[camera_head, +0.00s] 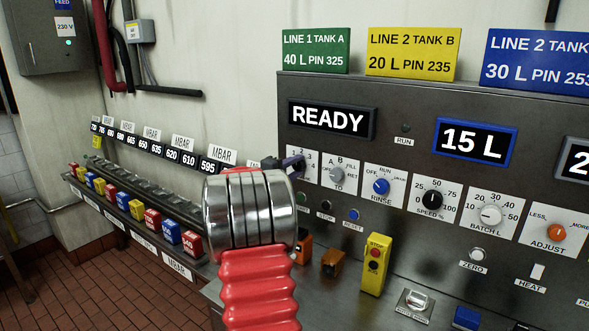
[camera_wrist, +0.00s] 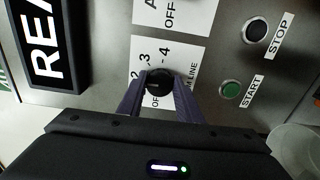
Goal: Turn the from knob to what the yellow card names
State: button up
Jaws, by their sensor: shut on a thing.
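The yellow card (camera_head: 412,54) stands on top of the panel between a green and a blue card. It reads "LINE 2 TANK B, 20 L, PIN 235". In the wrist view the from knob (camera_wrist: 159,80) is black and round, on a white plate marked OFF, 2, 3, 4. My gripper (camera_wrist: 160,96) is shut on this knob, one finger on each side. In the head view my gripper (camera_head: 291,164) covers the knob at the left end of the knob row. I cannot tell where the knob points.
The "to" knob (camera_head: 338,174) is just right of my gripper. Rinse (camera_head: 381,186), speed, batch and adjust knobs follow. The START (camera_wrist: 231,89) and STOP (camera_wrist: 257,30) buttons are close to the knob. The display (camera_head: 331,119) reads READY. A rail of coloured blocks (camera_head: 153,219) runs along the left.

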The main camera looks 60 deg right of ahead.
jog(key=shift+s+f, duration=0.1)
dwell(0.3)
jog(key=o, duration=1)
jog(key=shift+o, duration=0.2)
jog(key=w+a, duration=0.2)
jog(key=a, duration=1.1)
jog(key=shift+w+a, duration=0.15)
jog(key=shift+a, duration=0.15)
